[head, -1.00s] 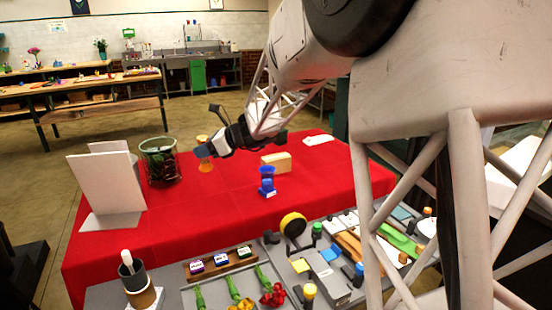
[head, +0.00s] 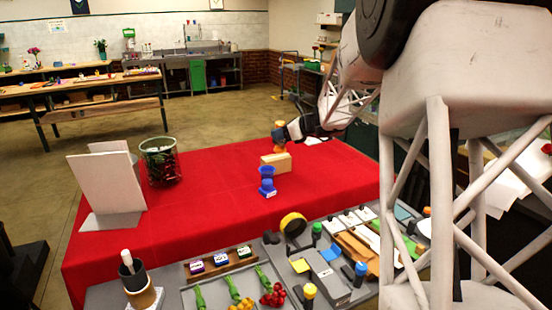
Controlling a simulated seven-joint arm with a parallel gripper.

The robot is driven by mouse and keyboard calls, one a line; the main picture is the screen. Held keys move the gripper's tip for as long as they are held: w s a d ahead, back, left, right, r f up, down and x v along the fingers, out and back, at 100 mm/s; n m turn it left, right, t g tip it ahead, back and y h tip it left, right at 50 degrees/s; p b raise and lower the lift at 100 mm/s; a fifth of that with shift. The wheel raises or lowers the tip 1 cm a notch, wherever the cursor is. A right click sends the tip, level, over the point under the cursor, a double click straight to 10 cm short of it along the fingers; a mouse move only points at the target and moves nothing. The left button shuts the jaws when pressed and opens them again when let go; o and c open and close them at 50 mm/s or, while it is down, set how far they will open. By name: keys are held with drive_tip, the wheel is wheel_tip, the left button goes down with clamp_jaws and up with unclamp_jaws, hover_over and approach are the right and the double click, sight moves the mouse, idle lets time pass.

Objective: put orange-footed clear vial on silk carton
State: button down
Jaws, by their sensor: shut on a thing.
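My gripper (head: 282,134) is shut on the orange-footed clear vial (head: 279,147) and holds it upright. The vial shows as an orange foot and an orange-yellow top with the gripper at its middle. A tan box (head: 277,163), which looks like the silk carton, lies on the red cloth just below the vial in the picture. I cannot tell whether the vial's foot is over the box or behind it, or touches it. A similar blue-footed vial (head: 267,183) stands on the cloth in front of the box.
The red-covered table (head: 205,215) has free room at its middle and front. A green-rimmed glass bin (head: 160,163) and a white panel (head: 105,185) stand at the left. A grey front bench holds trays, flowers, tools and a yellow-faced roll (head: 293,224).

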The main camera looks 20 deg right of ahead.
sight(282, 145)
drive_tip(key=shift+d+f, duration=0.25)
drive_tip(key=shift+f, duration=1)
drive_tip(key=shift+d+f, duration=0.25)
drive_tip(key=shift+f, duration=0.95)
drive_tip(key=shift+w, duration=0.1)
drive_tip(key=w+d, duration=0.2)
drive_tip(key=w, duration=0.5)
drive_tip(key=w+d+f, duration=0.1)
drive_tip(key=w+d, duration=0.1)
drive_tip(key=w, duration=0.6)
drive_tip(key=shift+d+f, duration=0.25)
drive_tip(key=shift+d, duration=0.05)
drive_tip(key=shift+f, duration=0.1)
drive_tip(key=shift+f, duration=1.65)
drive_tip(key=shift+f, duration=0.15)
